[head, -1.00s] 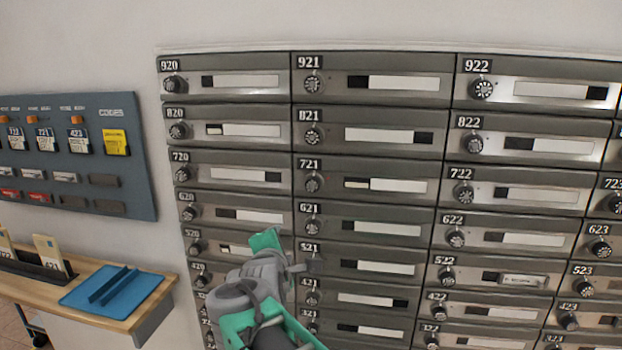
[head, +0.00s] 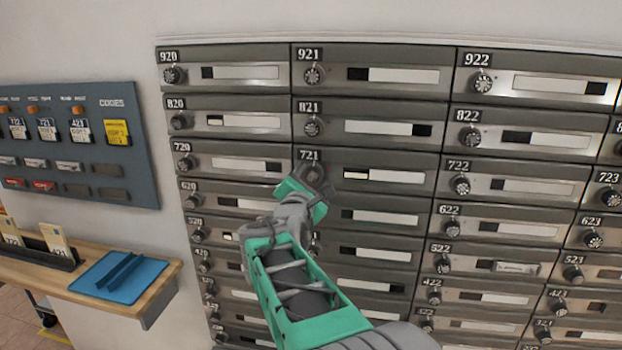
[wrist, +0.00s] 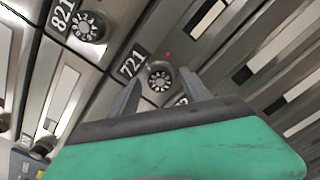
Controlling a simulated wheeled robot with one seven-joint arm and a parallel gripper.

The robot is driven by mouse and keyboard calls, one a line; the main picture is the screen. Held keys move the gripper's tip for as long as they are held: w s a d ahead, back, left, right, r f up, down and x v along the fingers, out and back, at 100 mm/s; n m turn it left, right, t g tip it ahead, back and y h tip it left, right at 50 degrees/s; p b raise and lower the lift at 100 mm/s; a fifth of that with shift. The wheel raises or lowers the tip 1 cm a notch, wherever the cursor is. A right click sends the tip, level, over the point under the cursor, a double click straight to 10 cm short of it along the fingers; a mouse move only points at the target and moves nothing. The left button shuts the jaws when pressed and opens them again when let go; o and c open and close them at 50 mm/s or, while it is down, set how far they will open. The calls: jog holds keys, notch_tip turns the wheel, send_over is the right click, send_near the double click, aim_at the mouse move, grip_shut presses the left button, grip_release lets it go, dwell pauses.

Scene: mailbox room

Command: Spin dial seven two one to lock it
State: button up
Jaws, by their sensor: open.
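The mailbox 721 (head: 385,175) is in the middle column of the mailbox wall, with its label above left and a pale strip in its window. Its dial (wrist: 160,77) shows in the wrist view as a round dark knob with a light face, and a small red dot shows just above it. My gripper (wrist: 158,92) is open, with one finger on each side of the dial; I cannot tell whether they touch it. In the head view my gripper (head: 312,180) covers most of that dial.
Dial 821 (wrist: 88,27) is close by at upper left. Other dials and window plates fill the wall around. A wooden ledge (head: 160,290) with a blue tray (head: 105,283) stands at lower left, below a grey codes board (head: 80,150).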

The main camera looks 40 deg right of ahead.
grip_shut()
dwell(0.4)
jog(key=shift+f+m+b, duration=0.15)
jog(key=shift+m+b, duration=0.15)
jog(key=shift+b, duration=0.25)
